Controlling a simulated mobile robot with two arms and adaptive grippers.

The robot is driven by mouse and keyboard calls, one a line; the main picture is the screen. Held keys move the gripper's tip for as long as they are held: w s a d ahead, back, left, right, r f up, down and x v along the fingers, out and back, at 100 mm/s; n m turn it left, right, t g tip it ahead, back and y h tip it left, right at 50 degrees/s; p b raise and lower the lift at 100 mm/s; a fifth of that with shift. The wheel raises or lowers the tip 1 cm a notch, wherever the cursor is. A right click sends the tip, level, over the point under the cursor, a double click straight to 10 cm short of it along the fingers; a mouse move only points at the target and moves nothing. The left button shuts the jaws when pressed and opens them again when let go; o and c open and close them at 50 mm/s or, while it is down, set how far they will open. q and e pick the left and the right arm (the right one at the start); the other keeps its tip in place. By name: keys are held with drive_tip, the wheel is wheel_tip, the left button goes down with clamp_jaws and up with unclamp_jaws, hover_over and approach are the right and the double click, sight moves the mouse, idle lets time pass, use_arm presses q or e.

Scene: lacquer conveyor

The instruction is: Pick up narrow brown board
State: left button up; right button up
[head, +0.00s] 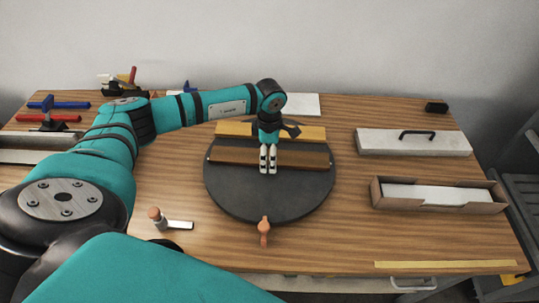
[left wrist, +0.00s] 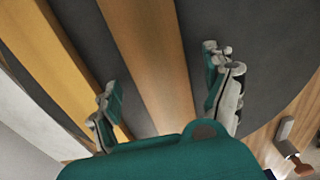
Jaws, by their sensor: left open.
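The narrow brown board (head: 303,155) lies across a round dark turntable (head: 240,199) in the head view. My left gripper (head: 268,168) points down over the middle of this board and hides part of it. In the left wrist view the brown board (left wrist: 151,58) runs between the two spread fingers of my left gripper (left wrist: 163,72). The fingers are open, one on each side of the board, with nothing clamped. I cannot tell how far above the turntable the fingertips are. My right gripper is not in view.
A yellow board (head: 308,133) lies just behind the brown one, close to one finger. An orange knob (head: 264,228) stands at the turntable's front. A brush-like tool (head: 172,222) lies left. An open box (head: 437,207) and a lidded grey box (head: 380,144) stand right.

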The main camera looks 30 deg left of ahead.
use_arm(q)
drive_tip(key=shift+f, duration=0.15)
drive_tip(key=c, duration=1.4)
drive_tip(key=shift+c, duration=0.2)
